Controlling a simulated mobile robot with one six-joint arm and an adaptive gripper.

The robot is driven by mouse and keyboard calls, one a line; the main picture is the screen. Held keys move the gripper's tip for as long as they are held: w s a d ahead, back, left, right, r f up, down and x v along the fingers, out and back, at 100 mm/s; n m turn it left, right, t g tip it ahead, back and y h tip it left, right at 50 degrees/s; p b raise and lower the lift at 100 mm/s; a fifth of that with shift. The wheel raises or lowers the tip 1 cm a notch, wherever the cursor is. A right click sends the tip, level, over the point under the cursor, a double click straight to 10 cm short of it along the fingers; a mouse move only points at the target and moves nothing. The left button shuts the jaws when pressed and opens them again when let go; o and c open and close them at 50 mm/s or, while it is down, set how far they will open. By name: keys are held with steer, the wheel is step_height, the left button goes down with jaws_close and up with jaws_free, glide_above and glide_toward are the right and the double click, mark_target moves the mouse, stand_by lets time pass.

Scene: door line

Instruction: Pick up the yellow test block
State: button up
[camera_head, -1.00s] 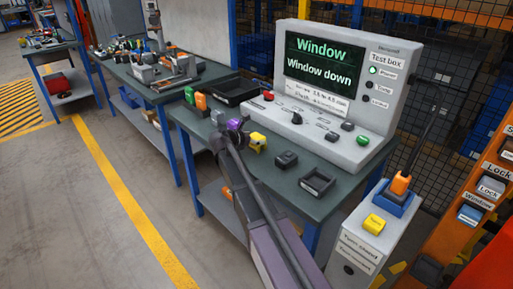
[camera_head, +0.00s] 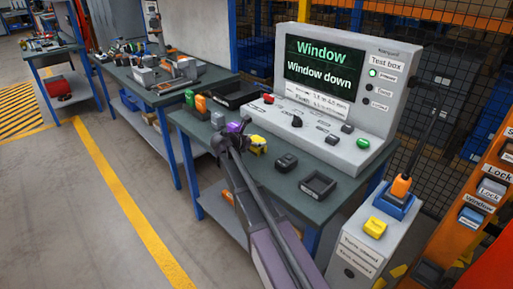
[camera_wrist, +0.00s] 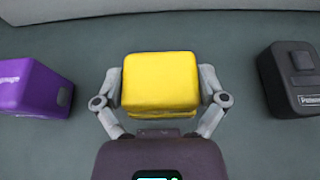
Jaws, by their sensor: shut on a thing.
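The yellow test block (camera_wrist: 160,84) is in the middle of the wrist view, between the two fingers of my gripper (camera_wrist: 160,100). The fingers press on its left and right sides, so my gripper is shut on it. My gripper (camera_head: 246,143) there is small and partly hides the block. I cannot tell whether the block touches the tabletop.
A purple block (camera_wrist: 35,86) lies left of the yellow block and a black block (camera_wrist: 291,80) right of it. The test box (camera_head: 345,75) stands behind. A black tray (camera_head: 317,186) is to the right. A yellow button (camera_head: 375,227) is on a grey pedestal.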

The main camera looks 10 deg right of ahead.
mark_target(257, 139)
steer(key=shift+r, duration=0.15)
step_height(257, 139, up, 4)
steer(key=p, duration=0.4)
steer(key=shift+f, duration=0.2)
steer(key=s+r+p, duration=0.1)
steer(key=s, duration=1.5)
steer(key=shift+r, duration=0.15)
